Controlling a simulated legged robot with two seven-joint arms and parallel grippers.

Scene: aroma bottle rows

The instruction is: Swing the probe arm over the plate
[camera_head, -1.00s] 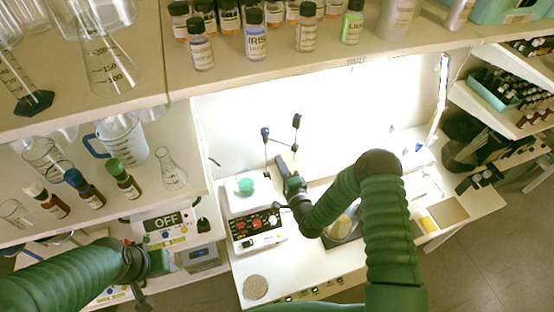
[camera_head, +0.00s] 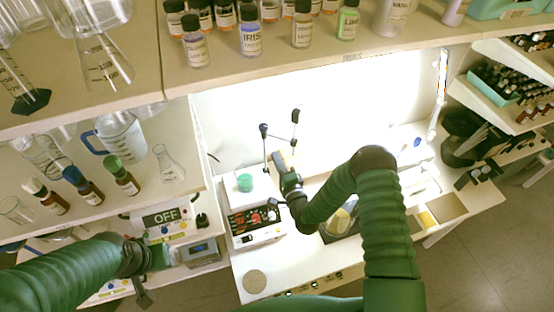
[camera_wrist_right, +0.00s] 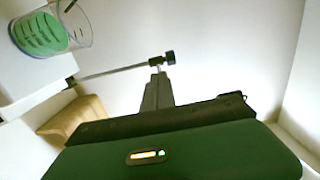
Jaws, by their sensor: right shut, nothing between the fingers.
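The probe arm stands behind the plate in the head view as a thin dark stand with a blue knob (camera_head: 263,130) and a black knob (camera_head: 295,115). In the right wrist view a thin rod (camera_wrist_right: 115,72) ends in a dark blue knob. The plate unit (camera_head: 254,222) has a dark panel with red markings. A clear beaker of green liquid (camera_head: 245,182) stands at its back; it also shows in the right wrist view (camera_wrist_right: 48,30). My right gripper (camera_head: 279,160) is shut and empty, its fingertips (camera_wrist_right: 157,76) close to the knob; contact is unclear. My left gripper (camera_head: 150,262) is at lower left, jaws unclear.
A shelf with several labelled bottles (camera_head: 250,38) overhangs the bench. A left shelf holds flasks, a measuring cup (camera_head: 122,134) and capped bottles. A tan block (camera_wrist_right: 75,118) lies near my right gripper. A round disc (camera_head: 255,281) lies on the front bench.

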